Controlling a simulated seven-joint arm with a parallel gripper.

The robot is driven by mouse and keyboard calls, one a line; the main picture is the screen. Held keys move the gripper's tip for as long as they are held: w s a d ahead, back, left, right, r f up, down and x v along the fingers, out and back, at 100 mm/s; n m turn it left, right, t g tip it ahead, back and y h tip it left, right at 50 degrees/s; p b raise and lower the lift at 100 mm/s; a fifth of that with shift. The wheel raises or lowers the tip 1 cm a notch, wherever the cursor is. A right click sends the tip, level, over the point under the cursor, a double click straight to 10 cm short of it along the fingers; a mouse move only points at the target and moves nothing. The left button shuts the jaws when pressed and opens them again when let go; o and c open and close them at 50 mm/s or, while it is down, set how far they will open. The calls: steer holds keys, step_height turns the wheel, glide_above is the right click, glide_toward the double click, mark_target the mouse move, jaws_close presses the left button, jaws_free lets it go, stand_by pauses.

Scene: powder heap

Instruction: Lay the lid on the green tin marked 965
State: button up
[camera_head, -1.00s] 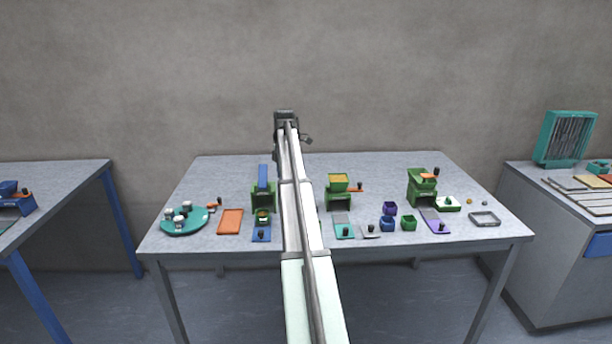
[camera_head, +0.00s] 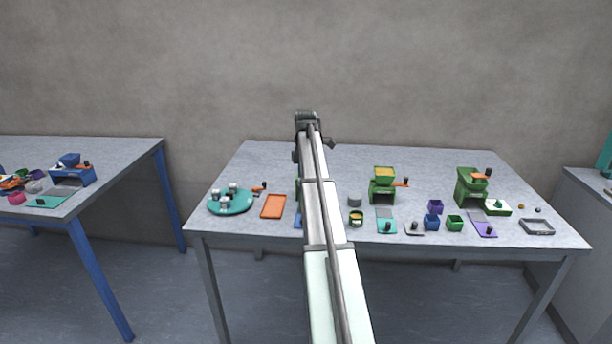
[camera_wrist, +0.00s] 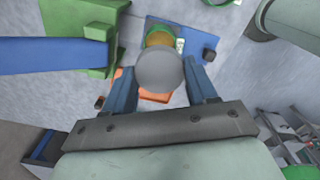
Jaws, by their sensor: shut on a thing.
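A round grey lid (camera_wrist: 160,70) is held between the blue fingers of my gripper (camera_wrist: 163,90) in the wrist view. Beyond it, partly covered by it, a green tin (camera_wrist: 152,29) with yellow-brown contents and a small white label stands on a blue mat (camera_wrist: 193,38). The label's marking is too small to read. In the head view my gripper (camera_head: 307,120) is raised above the table's back edge, and my arm hides that tin. Another open tin (camera_head: 356,219) stands just right of my arm; I cannot read its marking.
A green stand with a blue bar (camera_wrist: 60,55) is close beside the labelled tin. A grey cylinder (camera_head: 354,201) is behind the other tin. Left are an orange tray (camera_head: 273,206) and a teal plate (camera_head: 213,207); right are green hoppers (camera_head: 383,194) and small cups. The back of the table is clear.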

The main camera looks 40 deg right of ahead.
steer(key=shift+f, duration=2.8)
steer(key=shift+f, duration=0.6)
steer(key=o, duration=1.4)
steer(key=shift+c, duration=0.2)
steer(key=shift+r, duration=0.15)
steer(key=shift+w+d+r, duration=0.1)
steer(key=shift+r, duration=3.3)
